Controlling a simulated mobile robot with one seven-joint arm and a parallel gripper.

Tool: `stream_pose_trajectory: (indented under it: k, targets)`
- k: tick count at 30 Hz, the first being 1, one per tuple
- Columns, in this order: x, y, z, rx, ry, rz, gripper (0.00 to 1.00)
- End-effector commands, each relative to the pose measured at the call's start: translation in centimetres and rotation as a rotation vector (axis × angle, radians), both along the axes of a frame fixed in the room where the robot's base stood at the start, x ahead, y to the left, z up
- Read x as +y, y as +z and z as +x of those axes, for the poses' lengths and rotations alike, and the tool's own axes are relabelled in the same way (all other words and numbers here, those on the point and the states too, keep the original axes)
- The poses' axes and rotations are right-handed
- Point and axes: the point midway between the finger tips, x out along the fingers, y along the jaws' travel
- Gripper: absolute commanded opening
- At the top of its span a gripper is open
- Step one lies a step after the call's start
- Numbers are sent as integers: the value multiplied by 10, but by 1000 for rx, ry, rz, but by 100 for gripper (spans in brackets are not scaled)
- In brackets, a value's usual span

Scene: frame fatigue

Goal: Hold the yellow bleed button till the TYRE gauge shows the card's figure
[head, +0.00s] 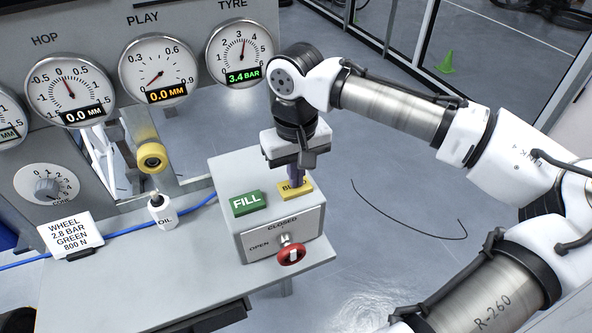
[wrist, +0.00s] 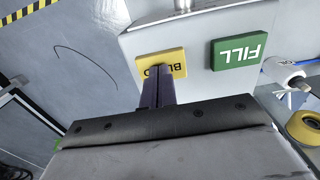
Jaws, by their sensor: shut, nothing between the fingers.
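The yellow bleed button (head: 291,190) is on top of a grey control box, right of the green FILL button (head: 246,203). My gripper (head: 299,184) is shut and empty, pointing down with its fingertips over the bleed button. In the wrist view the fingertips (wrist: 158,72) cover part of the yellow button (wrist: 175,60) and its lettering. I cannot tell whether they touch it or press it in. The TYRE gauge (head: 240,54) reads 3.4 BAR in green digits. The card (head: 66,234) reads WHEEL, 2.8 BAR, GREEN, 800 N.
HOP (head: 69,90) and PLAY (head: 158,69) gauges both read 0.0 MM.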

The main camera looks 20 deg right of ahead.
Motion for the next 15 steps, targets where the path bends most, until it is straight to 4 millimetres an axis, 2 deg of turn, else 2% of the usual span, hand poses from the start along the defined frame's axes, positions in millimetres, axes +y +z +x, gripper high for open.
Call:
stream_pose_trajectory:
  k: [8,15]
  targets:
    - [0,-2,0,0,1,1,0]
    - [1,-18,0,2,1,5,0]
